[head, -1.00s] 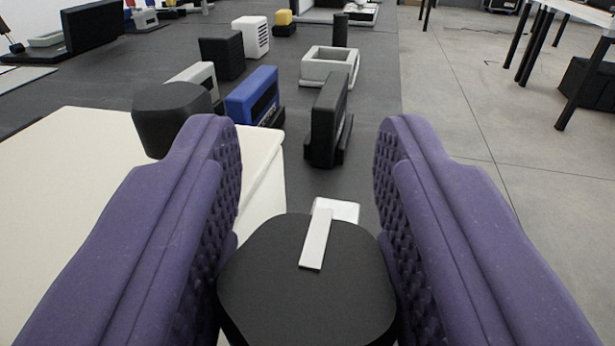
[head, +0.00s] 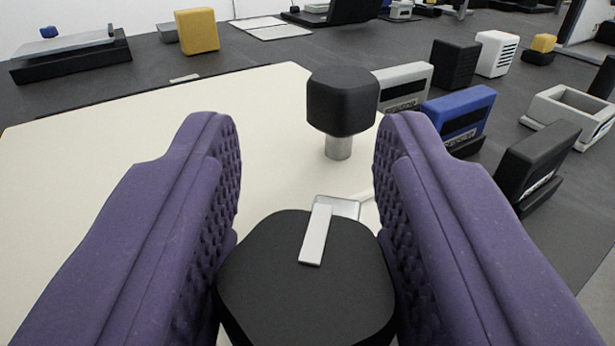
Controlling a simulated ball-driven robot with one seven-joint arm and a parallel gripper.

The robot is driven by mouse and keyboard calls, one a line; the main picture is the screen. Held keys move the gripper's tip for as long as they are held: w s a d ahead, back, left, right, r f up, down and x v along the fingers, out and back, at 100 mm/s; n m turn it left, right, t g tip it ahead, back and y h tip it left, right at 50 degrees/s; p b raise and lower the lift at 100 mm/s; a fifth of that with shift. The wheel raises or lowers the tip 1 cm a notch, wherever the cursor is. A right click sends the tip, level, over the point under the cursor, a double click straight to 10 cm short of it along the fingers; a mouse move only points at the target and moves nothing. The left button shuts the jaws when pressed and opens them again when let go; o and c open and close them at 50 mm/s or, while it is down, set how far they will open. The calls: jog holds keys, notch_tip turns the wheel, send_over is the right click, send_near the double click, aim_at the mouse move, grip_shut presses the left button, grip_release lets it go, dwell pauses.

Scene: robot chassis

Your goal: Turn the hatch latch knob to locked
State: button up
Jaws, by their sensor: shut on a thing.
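The black knob (head: 305,285) sits low in the middle of the head view, with a pale pointer bar (head: 316,235) on its top. The bar points away from me, tilted slightly right. A small silver plate (head: 342,207) shows just beyond the knob. My gripper (head: 308,135) has two purple textured fingers, shut on the knob from left and right. The fingertips reach past it. The knob's base and any locked mark are hidden. The cream panel (head: 110,190) spreads behind and to the left.
A second black knob (head: 342,100) stands upright on a metal post on the panel, beyond my fingertips. Grey, blue (head: 460,117) and black (head: 537,162) blocks stand on the dark floor mat at right. A yellow block (head: 197,31) is at the back left.

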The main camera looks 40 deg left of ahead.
aim_at(390, 341)
jog(key=n+g+y, duration=0.4)
jog(key=g, duration=0.1)
jog(key=shift+s+a+r+n+g, duration=0.1)
jog(key=shift+s+n+g, duration=0.05)
jog(key=shift+n+g, duration=0.15)
jog(key=shift+s+a+n+g+y+p, duration=0.15)
jog(key=shift+n+g+y+p, duration=0.4)
jog(key=shift+n+g, duration=0.7)
jog(key=shift+s+n+g+y+p, duration=0.1)
jog(key=shift+n+g+y+p, duration=0.45)
jog(key=shift+g, duration=1.1)
jog(key=shift+n+g, duration=0.4)
jog(key=o, duration=1)
jog(key=shift+c, duration=0.2)
jog(key=d, duration=0.2)
jog(key=d+p, duration=0.1)
jog(key=d, duration=0.2)
jog(key=s+d+p, duration=0.1)
jog(key=d, duration=0.1)
jog(key=shift+d, duration=0.35)
